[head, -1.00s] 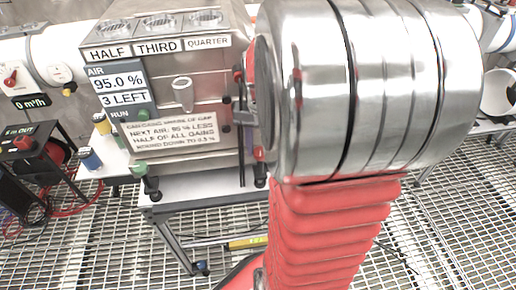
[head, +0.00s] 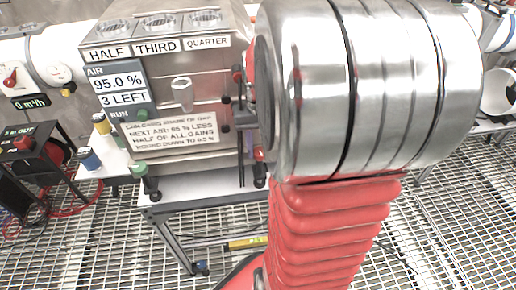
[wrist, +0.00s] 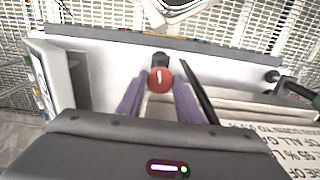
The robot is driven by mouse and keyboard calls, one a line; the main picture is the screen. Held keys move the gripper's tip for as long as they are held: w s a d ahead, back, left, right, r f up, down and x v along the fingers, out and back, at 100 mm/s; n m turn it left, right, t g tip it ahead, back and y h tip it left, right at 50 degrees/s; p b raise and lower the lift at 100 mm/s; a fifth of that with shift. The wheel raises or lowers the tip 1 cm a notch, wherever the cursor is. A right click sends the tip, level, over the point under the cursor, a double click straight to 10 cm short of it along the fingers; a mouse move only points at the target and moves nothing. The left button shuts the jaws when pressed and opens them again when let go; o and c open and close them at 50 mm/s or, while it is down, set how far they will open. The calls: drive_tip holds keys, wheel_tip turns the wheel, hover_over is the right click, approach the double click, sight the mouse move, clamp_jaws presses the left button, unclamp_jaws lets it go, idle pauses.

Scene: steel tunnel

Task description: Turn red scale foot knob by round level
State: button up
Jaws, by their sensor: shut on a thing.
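The red foot knob (wrist: 160,79), with a white mark on its face, sits between the purple fingers of my gripper (wrist: 159,97) in the wrist view. The fingers are shut on it, one on each side. In the head view, a small part of the red knob (head: 259,154) shows at the lower right of the steel machine (head: 190,75), and my arm hides the gripper there. A green knob (head: 140,169) is on the machine's left foot. I cannot make out a round level in either view.
The machine stands on a white table (head: 200,188) over a steel grating floor (head: 110,240). A black bar (wrist: 200,92) runs close to the right finger. A side table with small yellow and blue items (head: 89,158) is at left, beside a black unit (head: 25,150).

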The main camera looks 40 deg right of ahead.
drive_tip(key=shift+w+n, duration=0.1)
drive_tip(key=shift+n, duration=0.6)
drive_tip(key=o, duration=1)
drive_tip(key=shift+o, duration=0.2)
drive_tip(key=shift+r, duration=0.15)
wheel_tip(320, 180, up, 14)
drive_tip(key=shift+f, duration=0.25)
